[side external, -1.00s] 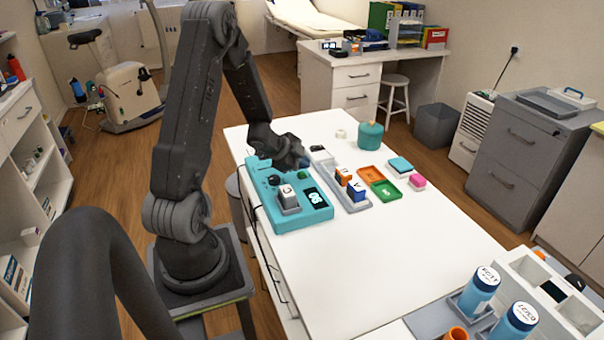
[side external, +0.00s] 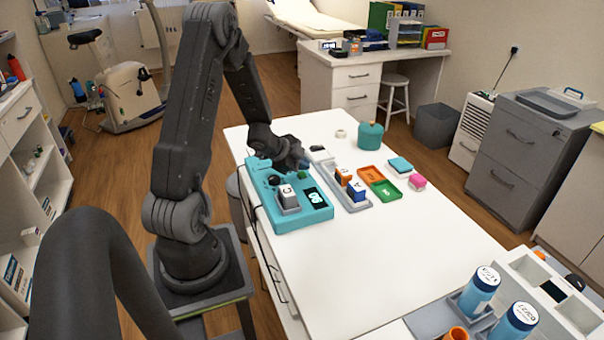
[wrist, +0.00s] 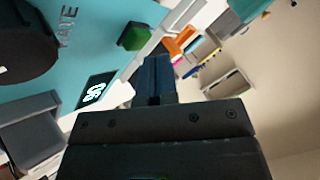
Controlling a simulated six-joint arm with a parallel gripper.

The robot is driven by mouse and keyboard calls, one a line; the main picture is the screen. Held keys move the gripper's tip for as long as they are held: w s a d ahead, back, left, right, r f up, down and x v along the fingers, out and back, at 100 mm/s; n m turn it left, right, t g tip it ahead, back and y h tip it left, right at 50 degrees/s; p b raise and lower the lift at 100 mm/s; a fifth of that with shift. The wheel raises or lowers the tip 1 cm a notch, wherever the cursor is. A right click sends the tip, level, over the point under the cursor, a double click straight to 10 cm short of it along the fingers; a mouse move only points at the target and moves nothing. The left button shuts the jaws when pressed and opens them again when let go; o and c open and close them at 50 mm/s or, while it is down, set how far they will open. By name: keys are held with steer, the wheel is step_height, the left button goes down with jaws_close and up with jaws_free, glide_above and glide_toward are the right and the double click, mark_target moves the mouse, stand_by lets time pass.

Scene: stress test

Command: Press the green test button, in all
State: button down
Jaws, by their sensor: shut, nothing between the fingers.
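The green test button (side external: 299,175) sits on top of a teal test device (side external: 301,220) on the white table. In the wrist view the green button (wrist: 134,36) stands up from the teal surface (wrist: 100,47), a little above and left of my fingers. My gripper (wrist: 153,62) is shut and empty. In the side view my gripper (side external: 295,166) hangs over the back part of the device, close to the button; the exact gap is hard to tell. A small dark display with light digits (side external: 315,197) lies near the button.
To the right stand a grey rack with blocks (side external: 355,203), an orange tray (side external: 369,173) and a green tray (side external: 386,190).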

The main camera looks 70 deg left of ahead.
mark_target(302, 174)
steer(key=shift+f, duration=0.65)
stand_by(0.7)
steer(key=shift+r, duration=0.85)
steer(key=shift+r, duration=0.1)
steer(key=shift+r, duration=2.45)
